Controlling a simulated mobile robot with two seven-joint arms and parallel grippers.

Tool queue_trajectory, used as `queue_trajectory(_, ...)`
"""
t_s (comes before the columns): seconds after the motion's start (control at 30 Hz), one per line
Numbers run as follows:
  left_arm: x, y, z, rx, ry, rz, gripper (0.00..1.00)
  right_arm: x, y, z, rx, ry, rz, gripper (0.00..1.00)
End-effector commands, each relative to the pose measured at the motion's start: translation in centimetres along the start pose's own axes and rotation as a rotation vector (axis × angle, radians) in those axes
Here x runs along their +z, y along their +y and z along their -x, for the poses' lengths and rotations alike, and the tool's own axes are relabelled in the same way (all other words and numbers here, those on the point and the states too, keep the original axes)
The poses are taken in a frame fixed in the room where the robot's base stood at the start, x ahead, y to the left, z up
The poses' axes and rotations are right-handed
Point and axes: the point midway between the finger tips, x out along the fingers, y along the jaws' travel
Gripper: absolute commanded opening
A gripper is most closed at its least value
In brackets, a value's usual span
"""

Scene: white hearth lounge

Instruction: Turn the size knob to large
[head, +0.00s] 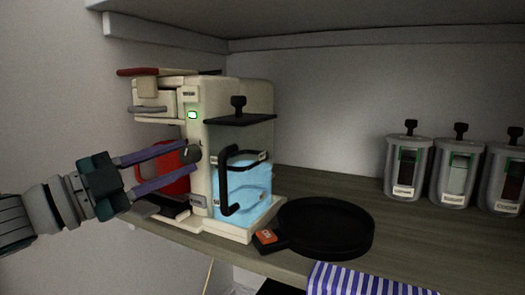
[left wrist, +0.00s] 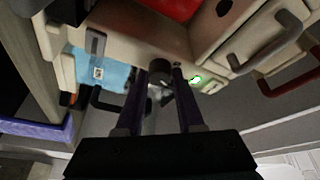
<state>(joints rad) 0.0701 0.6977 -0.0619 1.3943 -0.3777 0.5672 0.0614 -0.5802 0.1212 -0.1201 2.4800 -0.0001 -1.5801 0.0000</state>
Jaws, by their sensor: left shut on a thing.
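The cream coffee machine (head: 168,95) stands on the shelf in the head view. Its small dark round knob (head: 192,153) sits on the front, below a lit green display (head: 192,115). My left gripper (head: 188,160) reaches in from the left, with one finger above the knob and one below. It is shut on the knob. In the left wrist view the knob (left wrist: 159,68) lies between the tips of the two purple fingers (left wrist: 161,78). Any size marks around the knob are too small to read. My right gripper is not in view.
A red vessel (head: 173,170) is behind my left fingers. A blue water tank (head: 245,187) with a black handle is right of the knob. A black pan (head: 325,228), a striped cloth (head: 355,283) and several labelled canisters (head: 409,168) stand further right.

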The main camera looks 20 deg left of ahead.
Motion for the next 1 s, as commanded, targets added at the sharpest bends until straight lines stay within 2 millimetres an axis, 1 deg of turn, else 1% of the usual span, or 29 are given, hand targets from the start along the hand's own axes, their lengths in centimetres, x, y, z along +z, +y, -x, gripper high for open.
queue_trajectory(0.03, -0.1, -0.3, 0.0, 0.015, -0.004, -0.035, 0.00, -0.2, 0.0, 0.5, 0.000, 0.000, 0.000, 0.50)
queue_trajectory(0.1, -0.1, -0.3, 0.0, 0.035, -0.006, -0.082, 0.00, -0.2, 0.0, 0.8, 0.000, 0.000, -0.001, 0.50)
queue_trajectory(0.43, -0.1, -0.3, 0.0, 0.094, -0.013, -0.228, 0.00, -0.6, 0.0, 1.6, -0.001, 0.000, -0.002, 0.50)
queue_trajectory(0.63, 0.0, -0.3, 0.0, 0.108, -0.015, -0.262, 0.00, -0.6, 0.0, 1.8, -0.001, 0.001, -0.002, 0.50)
queue_trajectory(1.0, 0.0, -0.2, 0.0, 0.111, -0.016, -0.269, 0.00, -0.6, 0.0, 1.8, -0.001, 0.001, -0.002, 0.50)
